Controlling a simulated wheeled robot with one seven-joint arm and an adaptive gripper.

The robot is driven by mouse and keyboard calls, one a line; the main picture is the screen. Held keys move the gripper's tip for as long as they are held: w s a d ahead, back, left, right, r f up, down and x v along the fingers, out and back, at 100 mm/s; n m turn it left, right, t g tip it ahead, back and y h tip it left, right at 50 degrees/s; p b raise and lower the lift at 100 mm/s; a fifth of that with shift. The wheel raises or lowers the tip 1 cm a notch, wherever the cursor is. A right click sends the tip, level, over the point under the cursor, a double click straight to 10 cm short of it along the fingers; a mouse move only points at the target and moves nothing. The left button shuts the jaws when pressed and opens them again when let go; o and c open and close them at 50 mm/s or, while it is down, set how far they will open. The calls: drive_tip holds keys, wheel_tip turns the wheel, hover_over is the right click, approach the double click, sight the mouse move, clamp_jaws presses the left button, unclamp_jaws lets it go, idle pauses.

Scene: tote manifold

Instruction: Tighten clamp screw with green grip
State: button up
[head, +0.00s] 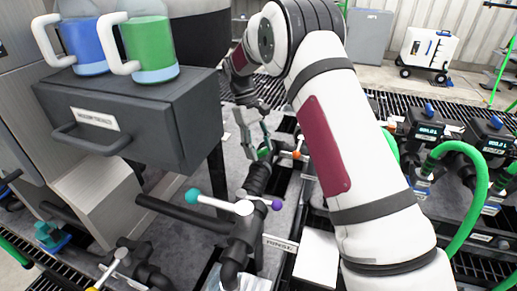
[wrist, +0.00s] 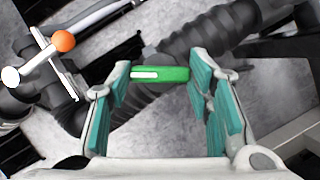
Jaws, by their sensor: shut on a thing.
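The clamp screw's green grip (wrist: 172,74) shows in the wrist view as a short bar with a white stripe, lying across between my fingers. My gripper (wrist: 160,80) has teal-padded fingers at the left and right ends of the grip, and it is shut on it. In the head view my gripper (head: 257,141) reaches down at the dark pipe, with a bit of the green grip (head: 264,153) visible at its fingertips. The ribbed dark hose or pipe (wrist: 190,50) runs behind the grip. The screw's shaft is mostly hidden.
A valve handle with an orange knob (wrist: 63,40) is close left of my gripper in the wrist view. A handle with teal and purple knobs (head: 235,206) stands nearer in the head view. A dark drawer box (head: 130,115) carrying two jugs stands left of my arm.

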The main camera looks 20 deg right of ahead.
drive_tip(key=m+y, duration=0.1)
drive_tip(key=m, duration=0.2)
drive_tip(key=m+y, duration=0.1)
drive_tip(key=m, duration=0.2)
drive_tip(key=shift+d, duration=0.2)
drive_tip(key=m+y, duration=0.2)
drive_tip(key=m, duration=0.3)
drive_tip(key=shift+m, duration=0.4)
drive_tip(key=shift+d+t+y+p, duration=0.1)
drive_tip(key=shift+t+y+p, duration=0.2)
drive_tip(key=o, duration=1.1)
drive_tip(key=shift+o, duration=0.2)
drive_tip(key=v, duration=1.2)
